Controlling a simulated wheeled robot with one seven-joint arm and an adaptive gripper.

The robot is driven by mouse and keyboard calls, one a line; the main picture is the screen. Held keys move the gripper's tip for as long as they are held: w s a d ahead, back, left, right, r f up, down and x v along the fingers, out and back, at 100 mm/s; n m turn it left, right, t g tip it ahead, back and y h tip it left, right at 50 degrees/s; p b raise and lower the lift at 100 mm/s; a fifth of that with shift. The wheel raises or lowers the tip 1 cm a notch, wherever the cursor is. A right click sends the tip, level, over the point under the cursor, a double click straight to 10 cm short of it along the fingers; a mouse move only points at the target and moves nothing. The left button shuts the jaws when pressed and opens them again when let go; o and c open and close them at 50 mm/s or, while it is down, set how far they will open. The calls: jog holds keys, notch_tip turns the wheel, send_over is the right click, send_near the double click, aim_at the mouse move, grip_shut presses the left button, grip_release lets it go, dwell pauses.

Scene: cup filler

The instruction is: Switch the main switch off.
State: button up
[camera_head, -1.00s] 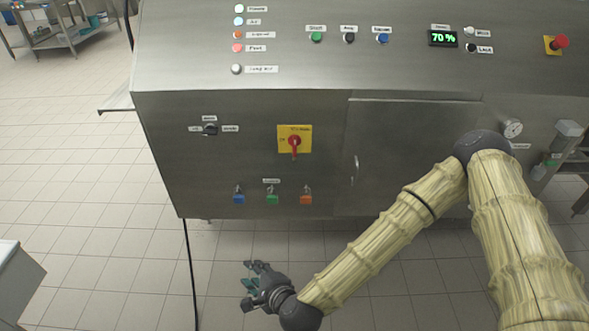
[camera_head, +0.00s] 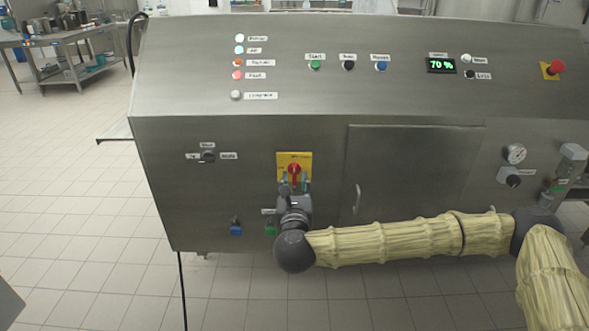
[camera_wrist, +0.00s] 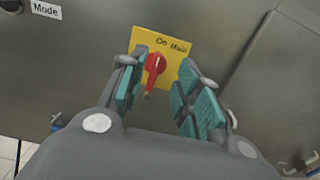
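The main switch is a red rotary handle (camera_head: 294,171) on a yellow plate (camera_head: 294,157) on the steel front panel. In the wrist view the red handle (camera_wrist: 154,72) points down and slightly left, and the plate (camera_wrist: 172,42) reads "On Main". My gripper (camera_head: 294,185) is at the lower part of the switch. In the wrist view my gripper (camera_wrist: 164,85) is open, with one teal-padded finger on each side of the handle. A gap shows between the handle and each finger; how deep the fingers reach is hard to tell.
A mode knob (camera_head: 208,156) is left of the switch. A cabinet door handle (camera_head: 357,198) sticks out to the right. Tiled floor (camera_head: 80,220) is clear on the left.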

aim_at(294, 167)
jog(key=w, duration=0.7)
jog(key=shift+w, duration=0.4)
grip_shut()
